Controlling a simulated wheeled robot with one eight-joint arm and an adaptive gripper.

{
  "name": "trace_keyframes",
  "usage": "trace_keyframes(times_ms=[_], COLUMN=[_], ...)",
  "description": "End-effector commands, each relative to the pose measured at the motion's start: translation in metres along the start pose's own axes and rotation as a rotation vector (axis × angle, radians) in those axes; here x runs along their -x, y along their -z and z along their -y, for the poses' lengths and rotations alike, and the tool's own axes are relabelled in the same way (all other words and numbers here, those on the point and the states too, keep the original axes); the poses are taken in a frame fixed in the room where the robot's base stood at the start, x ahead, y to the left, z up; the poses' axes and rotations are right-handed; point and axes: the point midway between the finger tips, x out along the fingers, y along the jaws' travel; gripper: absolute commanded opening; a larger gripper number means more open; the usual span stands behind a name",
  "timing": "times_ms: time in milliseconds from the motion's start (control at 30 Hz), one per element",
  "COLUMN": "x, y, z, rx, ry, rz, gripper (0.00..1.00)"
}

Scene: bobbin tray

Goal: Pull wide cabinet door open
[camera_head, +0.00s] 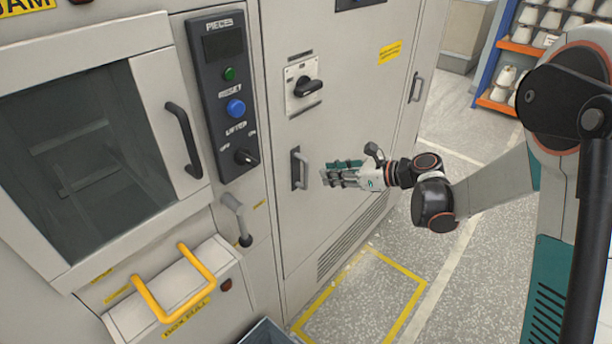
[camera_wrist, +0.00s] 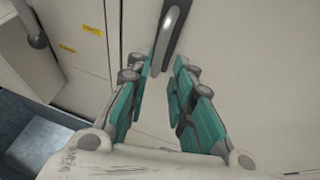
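The wide cabinet door (camera_head: 345,125) is light grey and appears shut, flush with the cabinet front. Its upright grey bar handle (camera_head: 299,169) is at the door's left side, below a black rotary switch. My gripper (camera_head: 326,174) is just right of the handle, with its fingers pointing at it. In the wrist view, my gripper (camera_wrist: 164,70) is open with two teal-padded fingers apart. The handle (camera_wrist: 172,28) runs up from the gap between the fingertips. Its lower end lies near the left fingertip; I cannot tell whether they touch.
A black rotary switch (camera_head: 307,88) sits above the handle. Left are a control panel (camera_head: 222,95), a windowed door with a dark handle (camera_head: 184,138), a grey lever (camera_head: 237,218) and a yellow-handled drawer (camera_head: 172,288). Yellow-marked floor (camera_head: 365,298) before the door is clear.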

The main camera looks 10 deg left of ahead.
Motion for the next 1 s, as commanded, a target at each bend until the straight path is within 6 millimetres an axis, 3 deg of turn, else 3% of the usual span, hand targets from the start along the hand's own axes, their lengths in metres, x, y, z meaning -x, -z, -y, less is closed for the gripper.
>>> trace_keyframes(times_ms=[200,500,933,1000], x=[-0.046,-0.086,-0.094,-0.094], y=[0.002,0.001,0.000,0.000], z=[-0.001,0.000,0.000,0.000], rx=[0.003,0.002,0.002,0.002], ry=[-0.003,0.000,0.001,0.001], rz=[-0.001,-0.001,-0.001,-0.001], gripper=[0.21,0.21,0.21,0.06])
